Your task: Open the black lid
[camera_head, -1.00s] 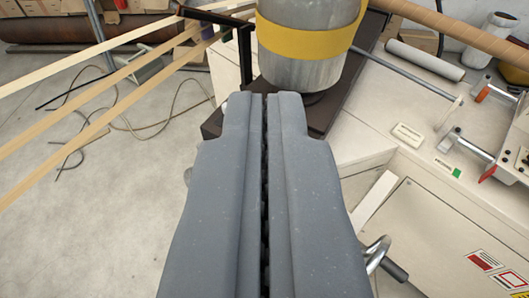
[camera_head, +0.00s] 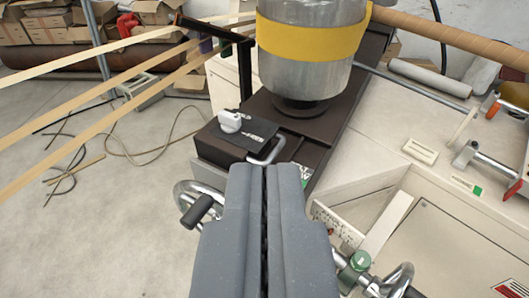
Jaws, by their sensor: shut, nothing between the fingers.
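A black panel with white lettering, which looks like the black lid (camera_head: 252,137), lies on top of the dark box below the metal cylinder. A white knob (camera_head: 231,121) stands on its far left part. A bent silver handle (camera_head: 272,150) is at its right front edge. My gripper (camera_head: 264,168) is shut and empty, pointing away from the camera, with its tips just in front of the handle in the picture. I cannot tell whether the tips touch the handle or the box. My fingers hide part of the box front.
The metal cylinder with a yellow band (camera_head: 309,45) stands right behind the panel. A handwheel with a black grip (camera_head: 198,210) is left of my fingers, and another crank (camera_head: 396,279) is at lower right. Strips of tan material (camera_head: 110,78) run across the left. The floor at left is mostly clear.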

